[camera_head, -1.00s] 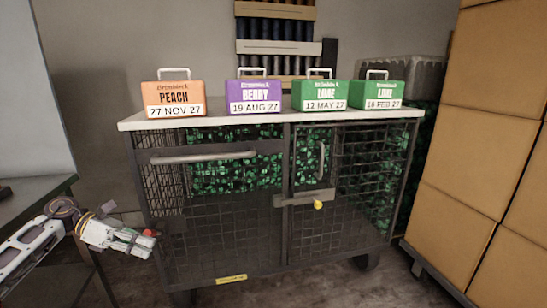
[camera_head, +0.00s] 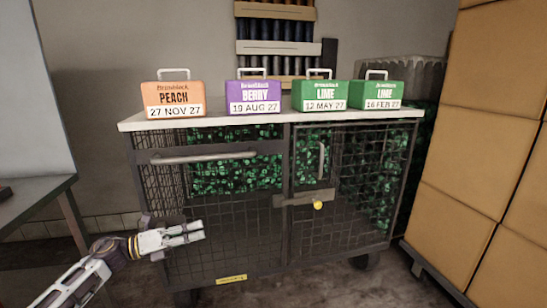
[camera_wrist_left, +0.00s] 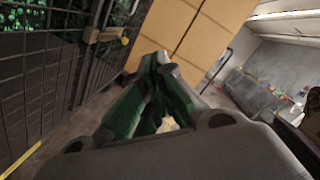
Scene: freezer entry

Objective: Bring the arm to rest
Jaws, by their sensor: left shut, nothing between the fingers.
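My left gripper (camera_head: 198,233) is in front of the lower left part of the wire cage cart (camera_head: 275,198) in the head view, pointing right. It is shut and holds nothing. In the left wrist view its fingers (camera_wrist_left: 165,115) come together ahead of the camera, with the cage mesh at the left. Whether it touches the mesh cannot be told. My right gripper is not in view.
On the cart top (camera_head: 215,122) stand an orange PEACH box (camera_head: 174,98), a purple BERRY box (camera_head: 254,97) and two green LIME boxes (camera_head: 319,96). Cardboard boxes (camera_head: 480,150) are stacked at the right. A table (camera_head: 35,195) is at the left.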

